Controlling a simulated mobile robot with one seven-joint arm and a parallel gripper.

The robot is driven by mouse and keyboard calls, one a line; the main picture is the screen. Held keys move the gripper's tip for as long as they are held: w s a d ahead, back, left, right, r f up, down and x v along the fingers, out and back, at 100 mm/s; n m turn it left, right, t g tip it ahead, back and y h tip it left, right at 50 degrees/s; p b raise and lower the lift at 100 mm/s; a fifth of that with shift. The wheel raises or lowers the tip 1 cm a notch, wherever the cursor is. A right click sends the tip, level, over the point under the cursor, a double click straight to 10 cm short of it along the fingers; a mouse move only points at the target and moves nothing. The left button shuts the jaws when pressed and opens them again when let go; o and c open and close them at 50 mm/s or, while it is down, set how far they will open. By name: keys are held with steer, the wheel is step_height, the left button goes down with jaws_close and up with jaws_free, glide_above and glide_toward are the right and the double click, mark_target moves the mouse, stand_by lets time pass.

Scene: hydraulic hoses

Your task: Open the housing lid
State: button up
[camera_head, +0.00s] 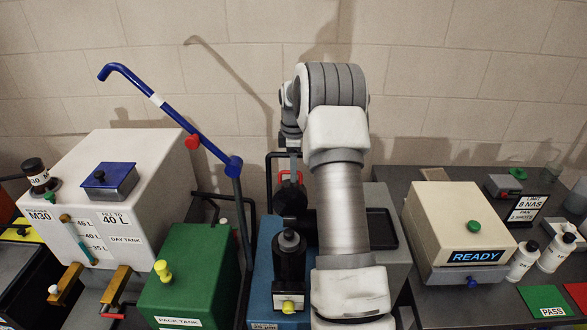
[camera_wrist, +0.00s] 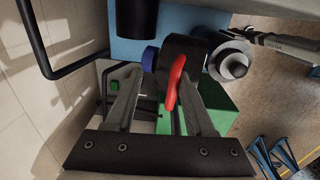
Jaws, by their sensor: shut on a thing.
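A black round housing part, which looks like the lid (camera_head: 289,198), stands behind the blue block (camera_head: 262,268) and carries a red handle (camera_head: 291,177). In the wrist view the red handle (camera_wrist: 175,83) stands in front of the black lid (camera_wrist: 188,58), close to the right finger. My gripper (camera_wrist: 163,76) reaches the lid and handle, its fingers either side of the handle. In the head view my arm hides much of this area. Whether the lid is lifted cannot be told.
A black cylinder (camera_head: 290,256) with a yellow fitting stands in front of the lid. A blue bent lever (camera_head: 165,107) rises at left, above the green pack tank (camera_head: 190,275). A white day tank (camera_head: 140,170) is further left; a READY device (camera_head: 455,225) is at right.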

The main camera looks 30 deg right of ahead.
steer(key=shift+w+r, duration=0.1)
steer(key=shift+r, duration=0.05)
step_height(320, 180, up, 17)
steer(key=b, duration=0.1)
steer(key=shift+s+a, duration=0.15)
steer(key=shift+s, duration=0.25)
